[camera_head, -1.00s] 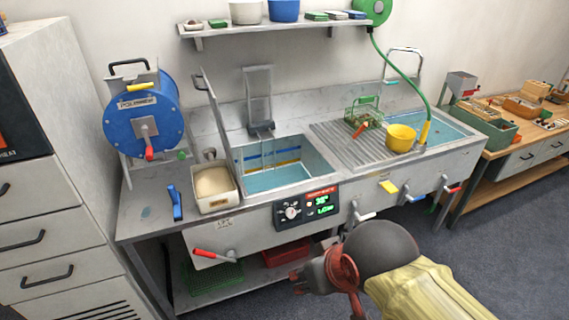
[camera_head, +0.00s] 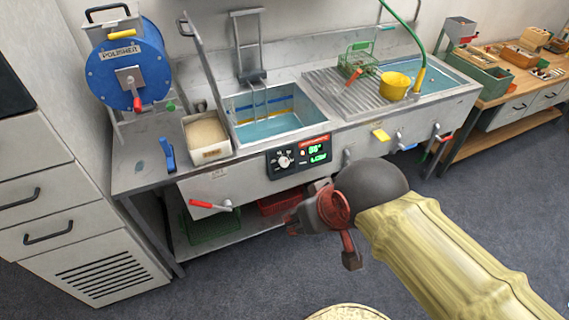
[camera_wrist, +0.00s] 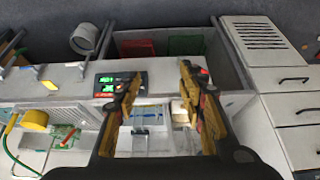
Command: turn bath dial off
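The bath dial (camera_head: 285,161) is a round white knob on the dark control panel (camera_head: 318,158) on the front of the steel bath unit. Green digits glow beside it on the panel. The panel also shows in the wrist view (camera_wrist: 107,84), where my finger overlaps its right part and the dial cannot be made out clearly. The bath basin (camera_head: 270,112) holds bluish water above the panel. My gripper (camera_head: 322,238) is in front of the unit, below and right of the dial and apart from it. In the wrist view my gripper (camera_wrist: 160,72) has its fingers spread, with nothing between them.
A red-handled lever (camera_head: 210,204) sticks out at the unit's lower left front. Yellow (camera_head: 380,134), blue (camera_head: 405,147) and red (camera_head: 444,137) handles line the front to the right. A tan-filled bin (camera_head: 207,150) and a blue polisher (camera_head: 128,65) stand left of the basin. Open floor lies in front.

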